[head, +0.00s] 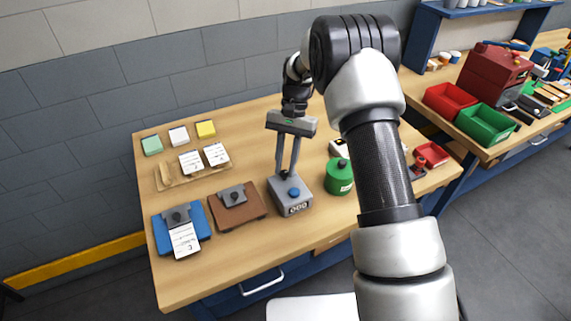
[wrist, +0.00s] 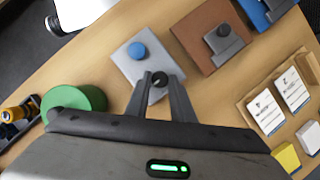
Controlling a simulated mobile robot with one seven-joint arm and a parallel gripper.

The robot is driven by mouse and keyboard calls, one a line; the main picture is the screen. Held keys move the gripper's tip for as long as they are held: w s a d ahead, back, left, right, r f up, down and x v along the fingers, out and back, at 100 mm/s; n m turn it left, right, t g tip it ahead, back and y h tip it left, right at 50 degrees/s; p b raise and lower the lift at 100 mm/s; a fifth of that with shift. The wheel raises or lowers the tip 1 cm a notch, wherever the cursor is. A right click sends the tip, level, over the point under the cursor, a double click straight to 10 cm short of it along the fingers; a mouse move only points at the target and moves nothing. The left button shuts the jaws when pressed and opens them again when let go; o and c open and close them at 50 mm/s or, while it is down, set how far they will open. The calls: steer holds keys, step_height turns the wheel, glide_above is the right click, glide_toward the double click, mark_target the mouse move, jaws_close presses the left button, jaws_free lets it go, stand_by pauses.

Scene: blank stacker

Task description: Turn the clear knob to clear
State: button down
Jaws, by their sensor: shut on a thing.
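A grey counter box (head: 292,207) with a digit display on its front stands on the wooden bench; it also shows in the wrist view (wrist: 128,68). A blue round knob (head: 294,192) sits on its top, also seen in the wrist view (wrist: 136,51). A small black knob (wrist: 158,79) with a pale mark is on the same top, behind the blue one. My gripper (wrist: 158,84) is shut on the black knob, its fingers on either side. In the head view my gripper (head: 287,174) points down at the box.
A green round container (head: 339,179) stands close to the right of the box. A brown board (head: 237,214) with a grey clamp and a blue board (head: 162,226) lie to the left. A wooden card tray (head: 164,178) and coloured pads (head: 205,129) lie behind them.

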steer(key=c, duration=1.5)
jaws_free()
steer(key=shift+c, duration=0.2)
steer(key=shift+r, duration=0.1)
steer(key=v, duration=1.7)
steer(key=shift+w+p, duration=0.15)
steer(key=shift+p, duration=0.25)
steer(key=shift+r, duration=0.1)
